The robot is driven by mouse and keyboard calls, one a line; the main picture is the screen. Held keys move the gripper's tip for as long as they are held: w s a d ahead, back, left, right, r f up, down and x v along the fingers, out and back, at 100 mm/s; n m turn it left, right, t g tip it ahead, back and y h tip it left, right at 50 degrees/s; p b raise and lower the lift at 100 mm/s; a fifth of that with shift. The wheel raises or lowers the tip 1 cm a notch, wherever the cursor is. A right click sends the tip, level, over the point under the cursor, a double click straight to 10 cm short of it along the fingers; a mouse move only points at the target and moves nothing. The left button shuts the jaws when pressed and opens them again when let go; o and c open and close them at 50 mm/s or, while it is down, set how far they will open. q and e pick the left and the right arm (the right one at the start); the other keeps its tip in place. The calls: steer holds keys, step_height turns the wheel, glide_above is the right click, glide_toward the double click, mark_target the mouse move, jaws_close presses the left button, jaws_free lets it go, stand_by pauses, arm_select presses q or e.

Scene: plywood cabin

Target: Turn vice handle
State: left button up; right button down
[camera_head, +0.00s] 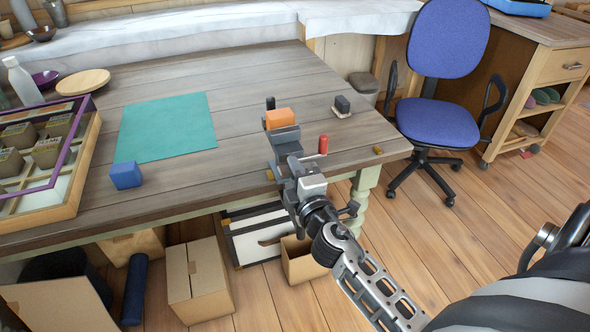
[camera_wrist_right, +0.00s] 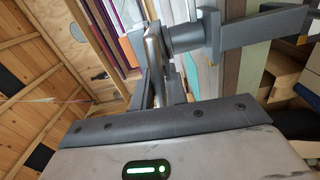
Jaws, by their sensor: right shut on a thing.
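A grey vice (camera_head: 285,141) is fixed at the front edge of the wooden table, with an orange block (camera_head: 279,118) at its top. In the right wrist view my fingers (camera_wrist_right: 162,75) close up against grey vice parts (camera_wrist_right: 240,30). The exact contact is partly hidden by the gripper body. My left gripper is out of view.
On the table (camera_head: 230,80) are a teal mat (camera_head: 166,127), a blue block (camera_head: 126,175), a small dark block (camera_head: 342,104) and a framed display case (camera_head: 45,160). Cardboard boxes (camera_head: 197,278) stand below. A blue chair (camera_head: 440,120) stands to the right; open floor lies in front.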

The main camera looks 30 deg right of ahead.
steer(key=shift+f+n, duration=0.15)
steer(key=shift+n, duration=2.45)
arm_select(q)
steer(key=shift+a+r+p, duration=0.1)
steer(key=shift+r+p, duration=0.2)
steer(key=shift+p, duration=0.2)
arm_select(e)
steer(key=shift+d+f+n, duration=0.1)
steer(key=shift+n, duration=1.6)
arm_select(q)
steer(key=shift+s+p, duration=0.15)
steer(key=shift+p, duration=0.25)
arm_select(e)
steer(key=shift+d+n, duration=0.1)
steer(key=shift+n, duration=1.5)
arm_select(q)
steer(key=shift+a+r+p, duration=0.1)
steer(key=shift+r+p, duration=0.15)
steer(key=shift+p, duration=0.1)
arm_select(e)
steer(key=shift+f+n, duration=0.1)
steer(key=shift+n, duration=1)
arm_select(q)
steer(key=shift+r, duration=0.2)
arm_select(e)
steer(key=shift+d+n, duration=0.1)
steer(key=shift+n, duration=0.5)
